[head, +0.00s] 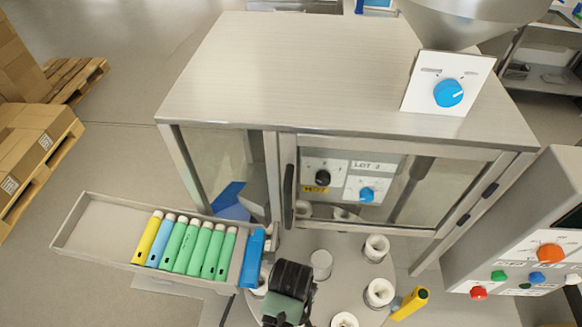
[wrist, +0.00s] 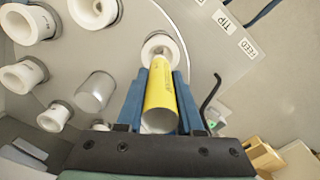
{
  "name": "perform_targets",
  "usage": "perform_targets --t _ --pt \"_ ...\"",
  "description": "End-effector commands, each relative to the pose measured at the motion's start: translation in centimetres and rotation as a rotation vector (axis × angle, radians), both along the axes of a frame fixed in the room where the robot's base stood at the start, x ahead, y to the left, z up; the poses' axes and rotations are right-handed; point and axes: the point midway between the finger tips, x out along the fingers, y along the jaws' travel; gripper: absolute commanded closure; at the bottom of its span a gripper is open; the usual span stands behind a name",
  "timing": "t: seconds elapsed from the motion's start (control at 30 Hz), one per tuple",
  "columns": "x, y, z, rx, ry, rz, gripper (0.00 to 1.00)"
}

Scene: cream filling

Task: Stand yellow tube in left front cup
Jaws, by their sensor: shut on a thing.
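My gripper (wrist: 160,85) is shut on a yellow tube (wrist: 162,100), with one blue finger on each side of it in the wrist view. The tube's near open end faces the camera. Its far end overlaps the rim of a white cup (wrist: 160,43); I cannot tell whether it is in the cup or above it. In the head view my gripper's dark body hides the held tube and the fingers. Other white cups (head: 377,247) stand around the round grey turntable (head: 330,244), one more at the right (head: 379,292).
A tray (head: 92,240) at the left holds a yellow, a blue and several green tubes. A clear-grey cylinder (wrist: 95,90) stands on the turntable. A yellow piece (head: 410,303) is at the right. The glazed cabinet (head: 330,75) rises behind; a button panel (head: 530,250) stands right.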

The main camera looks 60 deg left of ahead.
Motion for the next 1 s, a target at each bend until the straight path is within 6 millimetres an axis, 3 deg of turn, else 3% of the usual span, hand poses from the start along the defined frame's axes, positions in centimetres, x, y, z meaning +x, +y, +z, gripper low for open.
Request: perform_targets --t 0.23,1.0 --pt "-0.03 -0.01 -0.85 0.000 0.000 0.000 1.00" --pt "-0.04 -0.11 -1.05 0.000 0.000 0.000 1.00"
